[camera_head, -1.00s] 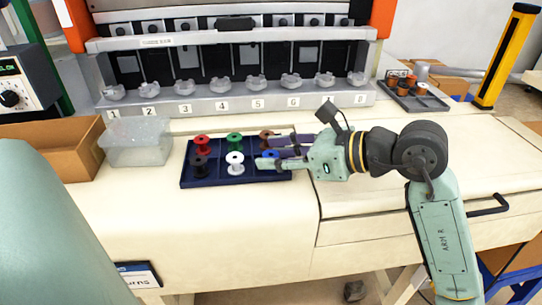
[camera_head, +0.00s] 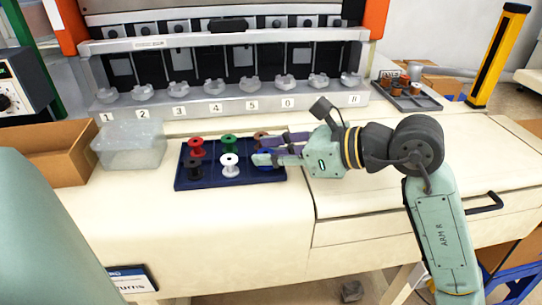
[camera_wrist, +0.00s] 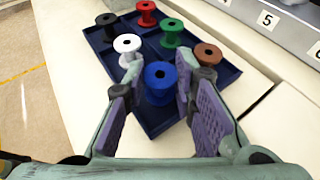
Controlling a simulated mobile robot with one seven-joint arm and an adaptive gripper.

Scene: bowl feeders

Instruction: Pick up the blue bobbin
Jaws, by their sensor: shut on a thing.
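The blue bobbin (camera_wrist: 160,82) stands upright in a front-right compartment of the dark blue divided tray (camera_wrist: 215,66). In the head view the bobbin (camera_head: 265,163) is mostly hidden behind a finger, and the tray (camera_head: 190,184) lies on the cream bench. My gripper (camera_wrist: 152,92) has one finger on each side of the blue bobbin and is shut on it. In the head view my gripper (camera_head: 262,148) reaches over the tray from the right.
A clear bin (camera_head: 130,145) stands left of the tray. Numbered feeders (camera_head: 215,87) line the back.

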